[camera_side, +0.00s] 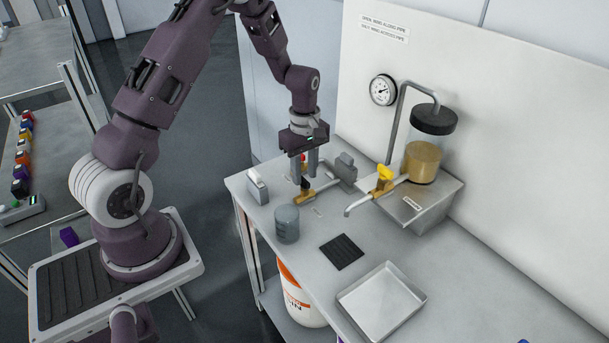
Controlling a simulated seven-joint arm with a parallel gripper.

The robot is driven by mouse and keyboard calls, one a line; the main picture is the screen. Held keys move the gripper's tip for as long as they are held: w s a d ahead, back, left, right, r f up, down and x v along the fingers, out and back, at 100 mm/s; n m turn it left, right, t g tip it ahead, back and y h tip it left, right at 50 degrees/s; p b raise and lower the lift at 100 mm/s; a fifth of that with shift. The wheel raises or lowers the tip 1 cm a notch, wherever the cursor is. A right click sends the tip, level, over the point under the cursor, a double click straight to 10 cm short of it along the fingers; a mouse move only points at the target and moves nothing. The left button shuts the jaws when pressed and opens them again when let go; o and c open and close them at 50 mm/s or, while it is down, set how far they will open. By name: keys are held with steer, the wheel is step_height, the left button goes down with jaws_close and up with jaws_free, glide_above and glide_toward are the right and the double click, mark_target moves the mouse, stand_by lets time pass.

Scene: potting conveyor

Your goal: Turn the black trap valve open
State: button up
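My gripper (304,178) points down over the left end of the bench. Its two grey fingers stand apart, with a gap between them. A black valve handle (305,184) shows just under the fingertips, on a brass valve body (303,198) low over the bench top. The fingers partly hide the handle, so I cannot tell whether they touch it or exactly how it is turned. A second valve with a yellow handle (385,173) sits to the right, on the pipe below the jar of tan liquid (423,162).
A grey cup (287,224), a black ribbed mat (342,251) and an empty metal tray (382,302) are in front. A small white box (257,187) is left of the gripper. A grey block (345,168) and a pressure gauge (383,90) are behind. The right bench top is mostly clear.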

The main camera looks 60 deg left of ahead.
steer(key=shift+f, duration=0.7)
jaws_close()
steer(key=m, duration=0.8)
steer(key=shift+m, duration=0.3)
steer(key=m, duration=0.4)
steer(key=shift+m, duration=2.5)
